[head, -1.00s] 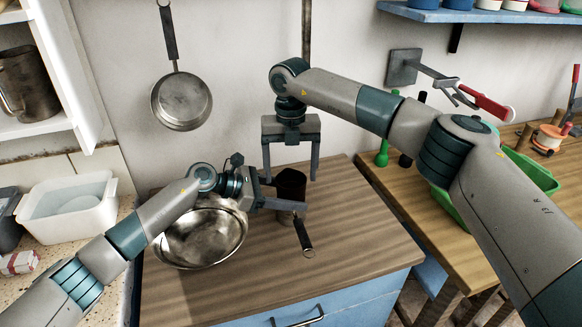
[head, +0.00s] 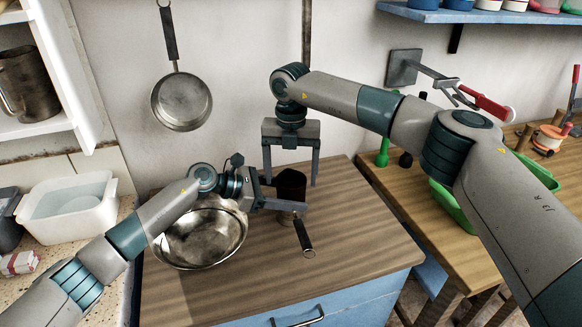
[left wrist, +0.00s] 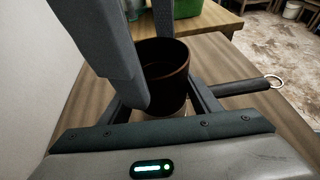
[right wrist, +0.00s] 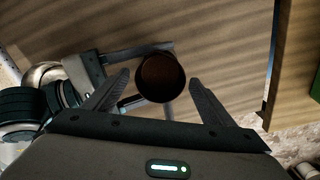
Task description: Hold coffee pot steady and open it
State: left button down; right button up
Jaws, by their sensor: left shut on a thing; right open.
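The coffee pot (head: 291,186) is a dark brown cylinder standing upright on the wooden counter, its dark handle (head: 304,236) pointing toward the front. My left gripper (head: 287,196) is shut around its body from the left. In the left wrist view, the pot (left wrist: 165,85) sits between the fingers; its top looks dark and hollow, and I cannot make out a lid. My right gripper (head: 290,182) is open, pointing down over the pot with one finger to each side. In the right wrist view, the round pot top (right wrist: 161,78) lies between the spread fingertips, apart from them.
A metal bowl (head: 203,236) stands on the counter (head: 345,235) left of the pot, under my left arm. A pan (head: 181,101) hangs on the wall behind. A green container (head: 452,208) is on the table at right. The counter's front right is clear.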

pick_arm(q)
jog(key=shift+f, duration=0.2)
pick_arm(e)
jog(key=shift+f, duration=2.75)
jog(key=shift+c, duration=0.3)
jog(key=c, duration=1)
jog(key=n, duration=0.4)
jog(key=shift+c, duration=0.5)
jog(key=o, duration=1.2)
jog(key=shift+c, duration=0.2)
